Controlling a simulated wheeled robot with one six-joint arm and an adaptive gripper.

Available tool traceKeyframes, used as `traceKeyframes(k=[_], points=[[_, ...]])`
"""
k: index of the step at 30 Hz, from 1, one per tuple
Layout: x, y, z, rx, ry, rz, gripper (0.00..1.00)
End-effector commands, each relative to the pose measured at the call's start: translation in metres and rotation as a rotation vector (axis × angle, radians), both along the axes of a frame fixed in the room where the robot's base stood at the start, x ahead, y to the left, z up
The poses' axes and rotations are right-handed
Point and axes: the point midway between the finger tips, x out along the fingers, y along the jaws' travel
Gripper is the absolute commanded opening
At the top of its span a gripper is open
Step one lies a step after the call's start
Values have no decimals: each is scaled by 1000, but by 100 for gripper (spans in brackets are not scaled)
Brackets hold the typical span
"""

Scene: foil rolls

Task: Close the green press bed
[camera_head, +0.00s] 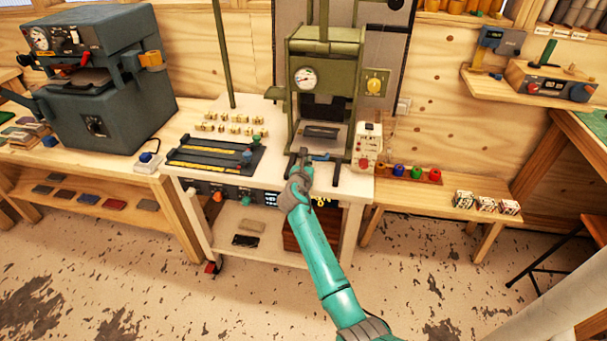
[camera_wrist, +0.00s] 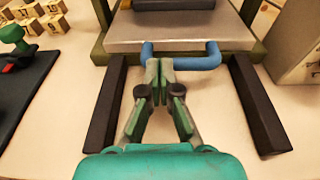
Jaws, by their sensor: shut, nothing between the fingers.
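The green press (camera_head: 326,48) stands on the white cart in the middle of the head view. Its bed (camera_head: 322,144) is a grey metal plate low in the frame; in the wrist view the bed (camera_wrist: 185,35) fills the top, with a dark block on it. A blue U-shaped handle (camera_wrist: 200,62) sticks out from the bed's front edge, between two dark rails. My gripper (camera_wrist: 159,68) is shut and empty, its fingertips at the handle's front bar, overlapping it in view. I cannot tell whether they touch. In the head view my gripper (camera_head: 301,156) is in front of the bed.
A heater box (camera_head: 368,145) with buttons stands right of the press. Small wooden type blocks (camera_head: 228,123) and a black tray (camera_head: 215,156) lie to the left. A big blue-grey press (camera_head: 95,75) is farther left. Colored pegs (camera_head: 408,171) stand on the lower bench to the right.

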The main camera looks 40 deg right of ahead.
Motion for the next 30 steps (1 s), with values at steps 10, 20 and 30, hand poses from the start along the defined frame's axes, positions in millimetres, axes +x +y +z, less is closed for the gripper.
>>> traceKeyframes(k=[10,20,30], points=[[23,-29,0,1,1,0,0],[25,-33,2,-1,-2,1,0],[29,-29,6,-3,-5,1,0]])
